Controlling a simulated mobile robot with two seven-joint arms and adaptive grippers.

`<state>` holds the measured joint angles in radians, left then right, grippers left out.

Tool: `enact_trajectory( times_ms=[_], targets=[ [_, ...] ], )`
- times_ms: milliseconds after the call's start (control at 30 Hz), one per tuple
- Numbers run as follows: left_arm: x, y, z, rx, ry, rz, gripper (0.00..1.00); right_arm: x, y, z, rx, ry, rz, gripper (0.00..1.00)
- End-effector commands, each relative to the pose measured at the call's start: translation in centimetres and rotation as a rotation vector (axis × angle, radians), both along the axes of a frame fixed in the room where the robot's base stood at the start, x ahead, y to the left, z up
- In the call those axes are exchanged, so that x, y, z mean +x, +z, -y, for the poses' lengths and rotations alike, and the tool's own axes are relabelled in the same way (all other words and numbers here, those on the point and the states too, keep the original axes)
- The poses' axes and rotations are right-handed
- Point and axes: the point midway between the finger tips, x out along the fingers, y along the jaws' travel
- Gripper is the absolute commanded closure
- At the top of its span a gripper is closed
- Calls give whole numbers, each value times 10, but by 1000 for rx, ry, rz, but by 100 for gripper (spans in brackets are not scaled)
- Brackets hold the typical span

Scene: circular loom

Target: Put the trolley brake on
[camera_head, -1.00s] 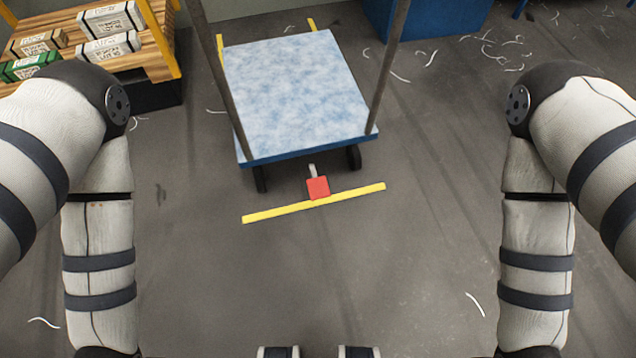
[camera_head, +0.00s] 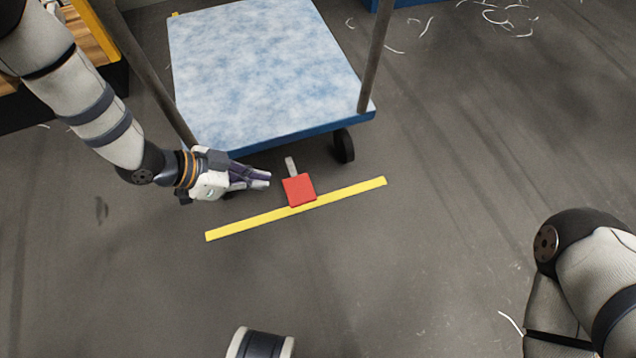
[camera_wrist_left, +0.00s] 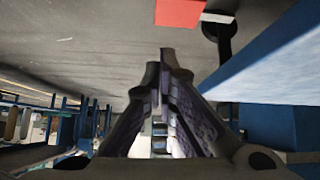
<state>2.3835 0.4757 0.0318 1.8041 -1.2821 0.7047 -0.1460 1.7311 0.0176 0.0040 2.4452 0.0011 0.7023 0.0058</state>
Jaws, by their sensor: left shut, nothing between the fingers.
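The trolley (camera_head: 265,70) has a blue-white speckled deck, a blue edge, grey posts and dark wheels. Its brake pedal is a red square pad (camera_head: 299,189) on a short light lever (camera_head: 290,166), sticking out from under the front edge. The red pad also shows at the top of the left wrist view (camera_wrist_left: 180,12). My left gripper (camera_head: 268,180) is shut and empty, just left of the pedal and apart from it, close to the deck's front edge. It hides the trolley's front left wheel in part. My right gripper is not in view.
A yellow floor line (camera_head: 240,226) runs across in front of the trolley, just under the pad. A wooden rack (camera_head: 95,35) stands at the upper left. White scraps (camera_head: 495,17) lie at the upper right.

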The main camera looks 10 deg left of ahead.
Motion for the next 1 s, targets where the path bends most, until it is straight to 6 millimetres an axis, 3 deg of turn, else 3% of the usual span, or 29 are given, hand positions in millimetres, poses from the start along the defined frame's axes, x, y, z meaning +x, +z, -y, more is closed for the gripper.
enact_trajectory(
  times_ms=[33, 133, 467, 1000],
  targets=[
    [9, -7, -4, 4, -20, 26, 100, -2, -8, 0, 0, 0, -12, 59],
    [17, -4, -6, 9, -47, 60, 100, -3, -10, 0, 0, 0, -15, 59],
    [18, -3, -5, 10, -50, 63, 100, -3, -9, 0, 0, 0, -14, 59],
    [56, -85, 53, 10, -48, 56, 100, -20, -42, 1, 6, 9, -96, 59]
  ],
)
